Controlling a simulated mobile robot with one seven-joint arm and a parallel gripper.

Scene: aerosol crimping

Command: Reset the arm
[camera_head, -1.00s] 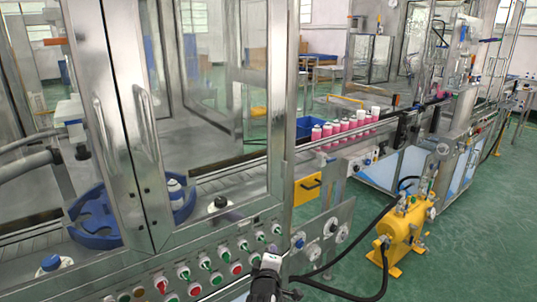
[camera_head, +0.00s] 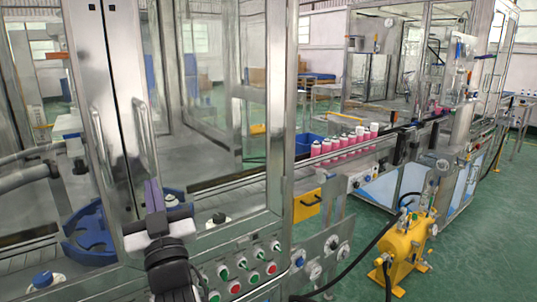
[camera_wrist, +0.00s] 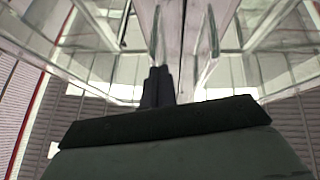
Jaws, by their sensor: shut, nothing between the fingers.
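My gripper (camera_head: 153,188) is raised in front of the metal-framed glass cabinet (camera_head: 283,120), near its two door handles. Its fingers point up and are together, with nothing between them. The white hand and dark wrist hide part of the button panel (camera_head: 240,273). In the wrist view the dark fingers (camera_wrist: 158,85) stand shut below the two handles (camera_wrist: 214,35). I cannot tell how far the fingers are from the doors.
Several pink cans (camera_head: 345,146) stand in a row on the conveyor right of the cabinet. A yellow tank (camera_head: 402,243) with black hoses stands on the green floor at right. A blue star wheel (camera_head: 90,235) is inside the cabinet. Open floor (camera_head: 480,245) lies at far right.

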